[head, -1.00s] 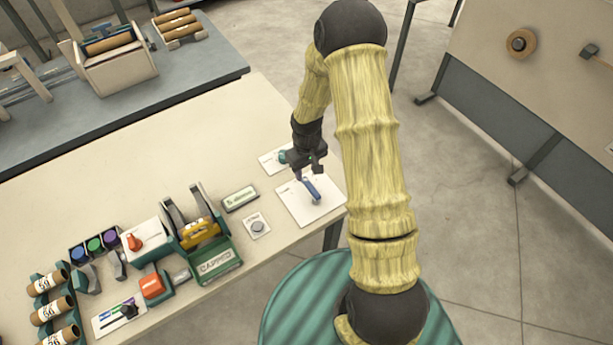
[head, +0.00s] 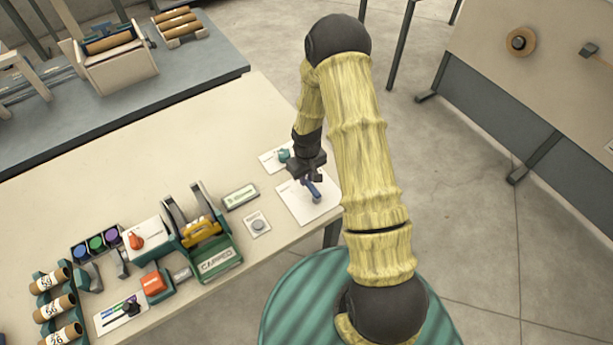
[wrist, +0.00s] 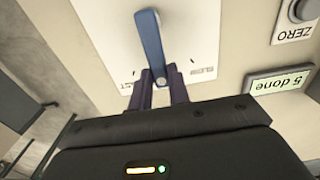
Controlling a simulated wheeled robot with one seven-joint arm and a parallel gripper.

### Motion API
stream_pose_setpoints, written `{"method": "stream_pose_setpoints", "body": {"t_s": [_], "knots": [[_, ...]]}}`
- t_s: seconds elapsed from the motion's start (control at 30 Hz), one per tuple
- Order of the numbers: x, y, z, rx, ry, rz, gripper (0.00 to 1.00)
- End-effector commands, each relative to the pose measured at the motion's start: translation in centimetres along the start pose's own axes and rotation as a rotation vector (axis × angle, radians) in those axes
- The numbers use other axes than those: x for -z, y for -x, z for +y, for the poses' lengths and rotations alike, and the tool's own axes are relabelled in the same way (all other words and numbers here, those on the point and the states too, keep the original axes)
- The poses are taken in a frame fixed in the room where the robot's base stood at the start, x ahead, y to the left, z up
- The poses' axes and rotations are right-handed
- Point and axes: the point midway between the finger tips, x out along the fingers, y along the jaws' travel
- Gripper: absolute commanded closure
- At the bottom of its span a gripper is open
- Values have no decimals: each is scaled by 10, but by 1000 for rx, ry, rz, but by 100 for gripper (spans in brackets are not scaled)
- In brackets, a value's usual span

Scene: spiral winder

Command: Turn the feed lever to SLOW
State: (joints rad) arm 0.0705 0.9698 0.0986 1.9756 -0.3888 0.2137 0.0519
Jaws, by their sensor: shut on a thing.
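The blue feed lever (head: 316,196) sits on a white plate (head: 293,203) near the table's right end. My gripper (head: 309,180) is at the lever's far end, low over the plate. In the wrist view, the lever (wrist: 150,42) runs from its wide end at the top down to its narrow end between my two dark fingers (wrist: 160,84). The fingers are shut on that end. The SLOW label (wrist: 203,71) is to the right of the fingers, upside down. Another label, partly hidden and ending in "ST", is on the left.
A teal knob (head: 284,155) on another white card is just behind my gripper. A small display (wrist: 279,82) reads "5 done", beside the ZERO button (wrist: 302,9). The cradle with the yellow part (head: 200,232) stands left. Table behind these is bare.

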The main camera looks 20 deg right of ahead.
Motion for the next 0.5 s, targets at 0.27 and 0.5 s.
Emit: {"method": "stream_pose_setpoints", "body": {"t_s": [0.27, 0.5], "knots": [[0, 0, -1, 0, 22, 0, 100], [0, 0, -6, -1, 119, 0, 100]]}}
